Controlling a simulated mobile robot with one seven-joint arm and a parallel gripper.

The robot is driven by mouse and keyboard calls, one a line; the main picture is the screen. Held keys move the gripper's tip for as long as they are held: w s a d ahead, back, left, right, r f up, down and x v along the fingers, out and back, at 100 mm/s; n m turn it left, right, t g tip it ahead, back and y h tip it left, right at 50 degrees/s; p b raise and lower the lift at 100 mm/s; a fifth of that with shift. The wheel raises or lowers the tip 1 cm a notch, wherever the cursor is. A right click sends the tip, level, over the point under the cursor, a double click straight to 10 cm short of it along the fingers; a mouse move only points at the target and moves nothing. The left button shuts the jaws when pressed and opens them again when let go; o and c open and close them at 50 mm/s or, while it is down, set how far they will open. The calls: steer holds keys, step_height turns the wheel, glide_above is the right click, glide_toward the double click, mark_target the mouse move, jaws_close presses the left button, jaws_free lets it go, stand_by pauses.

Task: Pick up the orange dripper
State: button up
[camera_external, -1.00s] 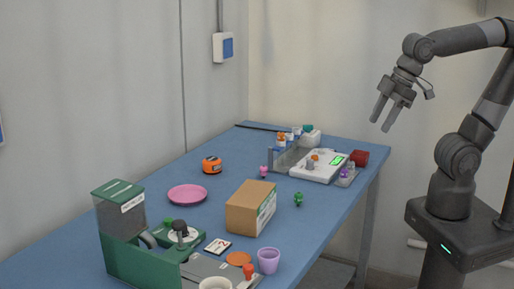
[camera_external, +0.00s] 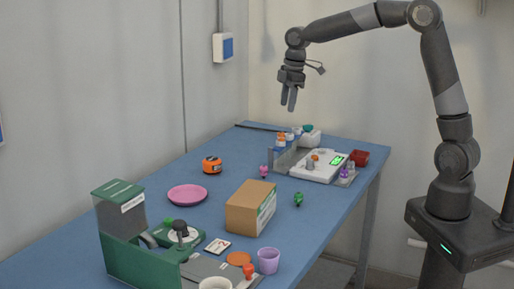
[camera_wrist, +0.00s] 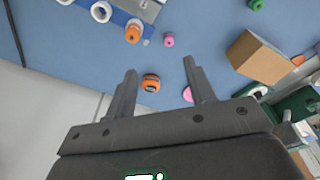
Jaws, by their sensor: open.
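A small orange-red piece (camera_external: 248,271), shaped much like the pink piece (camera_external: 264,172) and the green piece (camera_external: 298,199), stands at the near end of the blue table, beside the purple cup (camera_external: 268,260). Another small orange-topped piece (camera_external: 315,156) is on the white scale. I cannot tell for sure which is the orange dripper. My gripper (camera_external: 288,106) is open and empty, high above the far part of the table. In the wrist view its fingers (camera_wrist: 160,68) are spread, with an orange-and-black tape measure (camera_wrist: 151,83) below between them.
A cardboard box (camera_external: 250,207) stands mid-table, near the green machine (camera_external: 123,235). A pink plate (camera_external: 187,195) lies to the left. A grey rack with orange-, white- and blue-marked bottles (camera_external: 281,146) and a red box (camera_external: 359,158) are at the far end. Open table surrounds the tape measure.

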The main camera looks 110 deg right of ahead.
glide_toward(281, 139)
steer(key=shift+s+d+f, duration=0.1)
steer(key=shift+d+f, duration=0.6)
steer(key=shift+f, duration=0.2)
steer(key=shift+w+d+f, duration=0.1)
steer(key=shift+w+f, duration=0.1)
steer(key=shift+f, duration=1.25)
steer(key=shift+w+f, duration=0.25)
steer(key=shift+f, duration=1.2)
steer(key=shift+c, duration=0.4)
steer(key=c, duration=1)
steer(key=shift+r, duration=0.15)
